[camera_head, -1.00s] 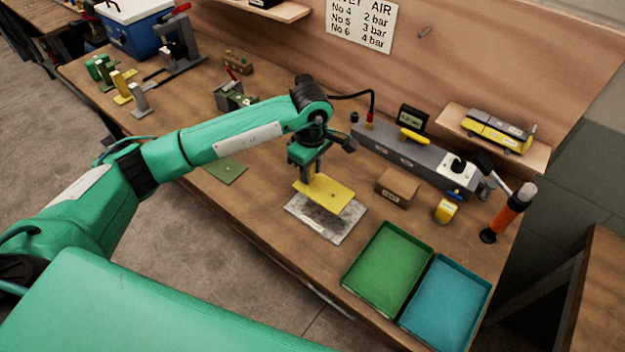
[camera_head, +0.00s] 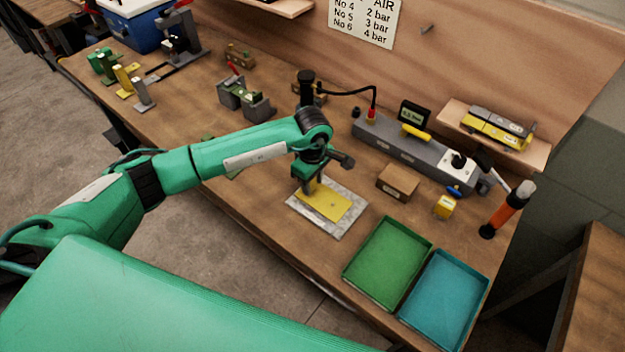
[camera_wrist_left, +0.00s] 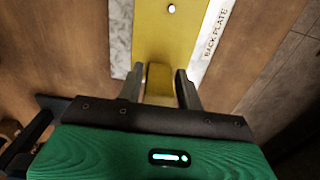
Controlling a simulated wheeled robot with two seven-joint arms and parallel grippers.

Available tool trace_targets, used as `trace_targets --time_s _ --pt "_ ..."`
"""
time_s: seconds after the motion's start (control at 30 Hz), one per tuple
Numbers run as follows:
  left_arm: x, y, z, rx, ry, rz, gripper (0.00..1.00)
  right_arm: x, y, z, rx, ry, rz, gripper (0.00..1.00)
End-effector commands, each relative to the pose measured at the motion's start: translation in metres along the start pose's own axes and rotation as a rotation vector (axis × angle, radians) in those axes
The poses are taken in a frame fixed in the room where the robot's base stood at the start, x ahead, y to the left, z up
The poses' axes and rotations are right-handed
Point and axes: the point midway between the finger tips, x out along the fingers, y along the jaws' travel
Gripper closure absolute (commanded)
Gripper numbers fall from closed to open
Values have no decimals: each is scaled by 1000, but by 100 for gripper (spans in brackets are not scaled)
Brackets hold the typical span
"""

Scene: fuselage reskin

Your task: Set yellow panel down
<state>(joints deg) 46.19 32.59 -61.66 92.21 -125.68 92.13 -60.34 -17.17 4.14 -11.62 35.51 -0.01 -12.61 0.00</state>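The yellow panel (camera_head: 325,201) lies over the pale back plate (camera_head: 343,223) on the bench and looks flat on it. In the left wrist view the panel (camera_wrist_left: 167,35) has a small hole and an upright yellow tab (camera_wrist_left: 160,82). The back plate (camera_wrist_left: 213,45) shows beside it with its lettering. My left gripper (camera_head: 310,187) is low over the panel's left end. My right gripper is not in view.
A green tray (camera_head: 388,262) and a teal tray (camera_head: 443,300) stand at the bench's front right. A cardboard box (camera_head: 398,182), a yellow item (camera_head: 446,207) and an orange-handled tool (camera_head: 507,210) are right of the plate. A long grey unit (camera_head: 415,152) stands behind.

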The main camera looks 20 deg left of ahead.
Motion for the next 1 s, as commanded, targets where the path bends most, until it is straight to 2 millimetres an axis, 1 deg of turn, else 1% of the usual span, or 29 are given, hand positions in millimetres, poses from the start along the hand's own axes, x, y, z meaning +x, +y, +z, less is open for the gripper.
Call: trace_targets --time_s 0.03,0.07,0.33,0.47,0.5,0.57,0.8,0.9,1.0 --pt "0 0 0 0 0 0 53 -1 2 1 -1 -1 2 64" --pt "0 0 0 0 0 0 49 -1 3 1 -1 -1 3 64" --pt "-1 0 0 0 0 0 49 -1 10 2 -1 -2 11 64" --pt "-6 0 0 0 0 0 49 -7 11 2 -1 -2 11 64" --pt "-9 1 0 1 0 3 49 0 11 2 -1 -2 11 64" --pt "-18 2 0 2 0 6 49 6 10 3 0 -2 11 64" --pt "-70 1 0 2 2 5 49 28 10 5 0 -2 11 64" --pt "-90 1 0 1 1 4 49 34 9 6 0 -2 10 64" --pt "-105 1 0 1 1 3 49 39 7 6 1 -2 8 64"
